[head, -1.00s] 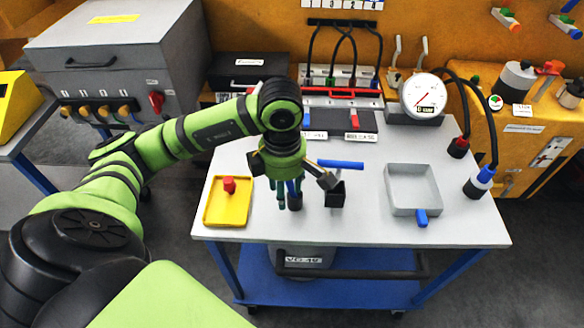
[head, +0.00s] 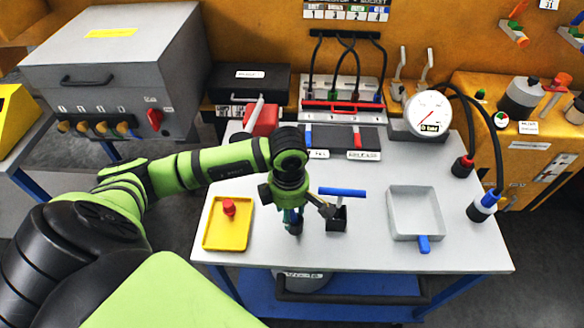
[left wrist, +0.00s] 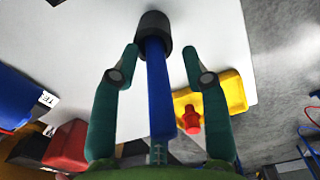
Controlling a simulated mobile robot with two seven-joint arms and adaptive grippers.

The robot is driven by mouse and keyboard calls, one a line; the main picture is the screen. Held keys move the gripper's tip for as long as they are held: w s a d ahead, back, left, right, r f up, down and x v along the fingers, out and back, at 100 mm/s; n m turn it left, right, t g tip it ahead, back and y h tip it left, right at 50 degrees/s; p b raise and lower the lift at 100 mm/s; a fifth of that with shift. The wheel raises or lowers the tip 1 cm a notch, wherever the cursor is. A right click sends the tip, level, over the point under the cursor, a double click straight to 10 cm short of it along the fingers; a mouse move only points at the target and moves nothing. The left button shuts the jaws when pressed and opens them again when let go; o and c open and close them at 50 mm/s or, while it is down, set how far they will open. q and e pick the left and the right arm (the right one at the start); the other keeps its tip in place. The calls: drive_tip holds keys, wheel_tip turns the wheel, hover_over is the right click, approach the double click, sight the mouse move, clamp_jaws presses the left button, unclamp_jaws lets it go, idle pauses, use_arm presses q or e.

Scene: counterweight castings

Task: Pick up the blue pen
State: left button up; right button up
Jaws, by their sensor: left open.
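The blue pen (left wrist: 159,90) stands upright in a round black holder (left wrist: 153,32) on the light table. In the left wrist view it runs between the two teal fingers of my left gripper (left wrist: 158,66), with a gap on each side. The fingers are open and not closed on it. In the head view my left gripper (head: 292,214) points down over the black holder (head: 295,229), and its fingers mostly hide the pen. My right gripper is in neither view.
A yellow tray (head: 214,240) with a red knobbed piece (head: 229,207) lies left. A grey tray (head: 392,228) and a gauge (head: 428,112) are farther right.

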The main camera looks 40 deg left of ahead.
use_arm(q)
drive_tip(key=shift+f, duration=0.1)
clamp_jaws()
